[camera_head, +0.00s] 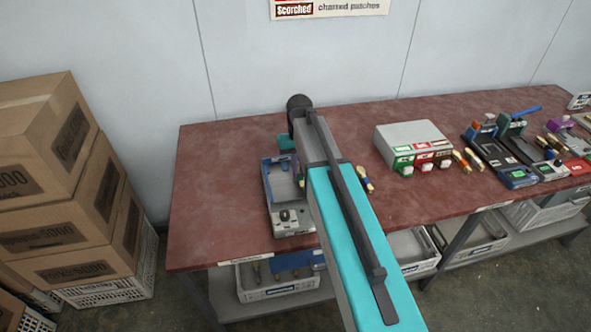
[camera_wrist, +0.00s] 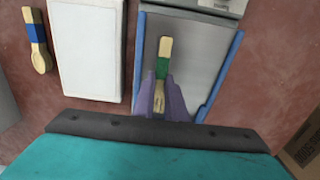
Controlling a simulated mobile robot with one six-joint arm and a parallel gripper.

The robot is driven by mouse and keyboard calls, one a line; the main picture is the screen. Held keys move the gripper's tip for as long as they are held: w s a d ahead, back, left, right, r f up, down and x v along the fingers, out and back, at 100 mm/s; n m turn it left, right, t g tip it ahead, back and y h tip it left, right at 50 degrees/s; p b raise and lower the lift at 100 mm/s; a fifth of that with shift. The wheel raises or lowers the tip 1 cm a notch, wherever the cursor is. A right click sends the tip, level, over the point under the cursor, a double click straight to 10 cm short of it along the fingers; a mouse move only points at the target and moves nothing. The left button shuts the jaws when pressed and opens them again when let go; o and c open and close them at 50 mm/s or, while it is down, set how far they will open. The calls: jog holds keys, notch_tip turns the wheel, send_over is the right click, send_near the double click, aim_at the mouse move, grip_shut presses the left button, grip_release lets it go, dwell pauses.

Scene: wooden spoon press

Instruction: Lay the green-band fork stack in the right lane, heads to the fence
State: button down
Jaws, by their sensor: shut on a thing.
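In the wrist view, the fork stack (camera_wrist: 164,50) is pale wood with a green band (camera_wrist: 162,68). My gripper (camera_wrist: 163,86) has purple fingers shut on the stack just below the band. The stack points almost straight up the picture, over the grey bed (camera_wrist: 196,62) of a tray with blue side rails (camera_wrist: 219,78). Whether it touches the bed, and which end has the heads, I cannot tell. In the head view, the blue-railed fixture (camera_head: 267,180) is partly behind my arm. The stack and fingertips are hidden there. No lane divider or fence is clear.
A white block (camera_wrist: 85,50) lies beside the tray in the wrist view, with a blue-band wooden piece (camera_wrist: 37,38) beyond it. In the head view, a grey box with coloured labels (camera_head: 412,143) stands to the right. The table's left part (camera_head: 215,190) is clear.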

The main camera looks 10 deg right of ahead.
aim_at(299, 172)
jog(key=shift+f, duration=0.15)
jog(key=c, duration=1.7)
grip_release()
jog(key=shift+c, duration=0.2)
notch_tip(299, 172, up, 13)
jog(key=b, duration=0.2)
jog(key=shift+f, duration=0.15)
